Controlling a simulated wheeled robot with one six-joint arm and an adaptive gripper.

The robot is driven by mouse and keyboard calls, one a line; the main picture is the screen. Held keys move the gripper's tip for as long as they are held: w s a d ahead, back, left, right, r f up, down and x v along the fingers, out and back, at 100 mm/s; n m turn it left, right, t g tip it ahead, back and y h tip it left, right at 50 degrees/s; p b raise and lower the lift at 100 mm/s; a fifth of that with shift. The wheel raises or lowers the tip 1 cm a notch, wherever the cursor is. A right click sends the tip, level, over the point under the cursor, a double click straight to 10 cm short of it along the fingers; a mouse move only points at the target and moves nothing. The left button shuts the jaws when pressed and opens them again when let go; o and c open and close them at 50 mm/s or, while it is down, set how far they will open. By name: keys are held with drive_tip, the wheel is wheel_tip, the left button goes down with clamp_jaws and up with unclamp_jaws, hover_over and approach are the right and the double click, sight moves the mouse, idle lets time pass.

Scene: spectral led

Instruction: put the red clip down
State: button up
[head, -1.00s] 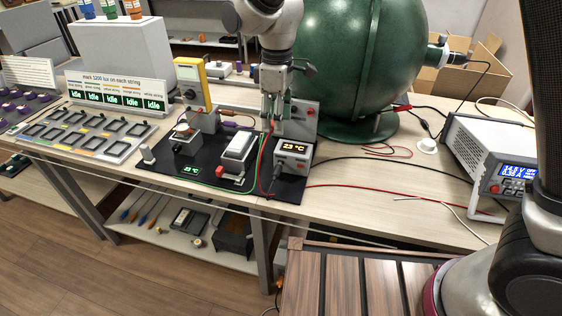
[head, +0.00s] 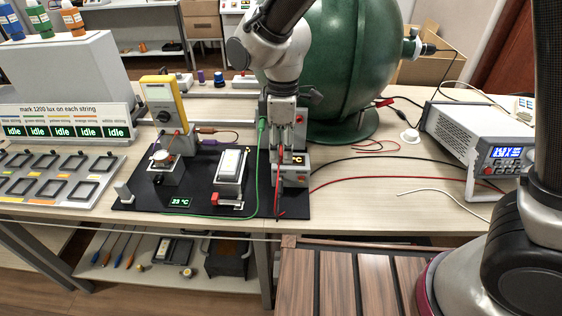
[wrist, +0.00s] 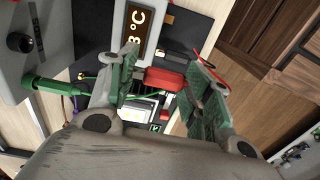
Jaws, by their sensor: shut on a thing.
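My gripper (head: 283,184) hangs in front of the temperature display box (head: 295,168) at the right end of the black mat. It also shows in the wrist view (wrist: 165,85), with its two green-padded fingers around the red clip (wrist: 165,78). The fingers are spaced apart by the clip's width. In the head view my gripper hides most of the clip, and a red lead (head: 279,205) hangs down beside the fingers to the mat. The display box is partly covered by my gripper; its lit screen shows in the wrist view (wrist: 137,36).
The black mat (head: 150,203) carries a white LED panel (head: 231,166) and a small stand. A yellow meter (head: 163,103) stands behind. The green sphere (head: 345,60) rises at the back and a power supply (head: 480,145) stands right. Bare tabletop (head: 370,205) lies to my gripper's right.

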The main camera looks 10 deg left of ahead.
sight(282, 148)
drive_tip(key=shift+f, duration=2.2)
drive_tip(key=shift+f, duration=0.45)
drive_tip(key=o, duration=1.5)
drive_tip(key=shift+f, duration=0.1)
wheel_tip(282, 148, up, 13)
drive_tip(key=shift+w+r, duration=0.1)
drive_tip(key=shift+w, duration=0.05)
drive_tip(key=shift+d, duration=0.1)
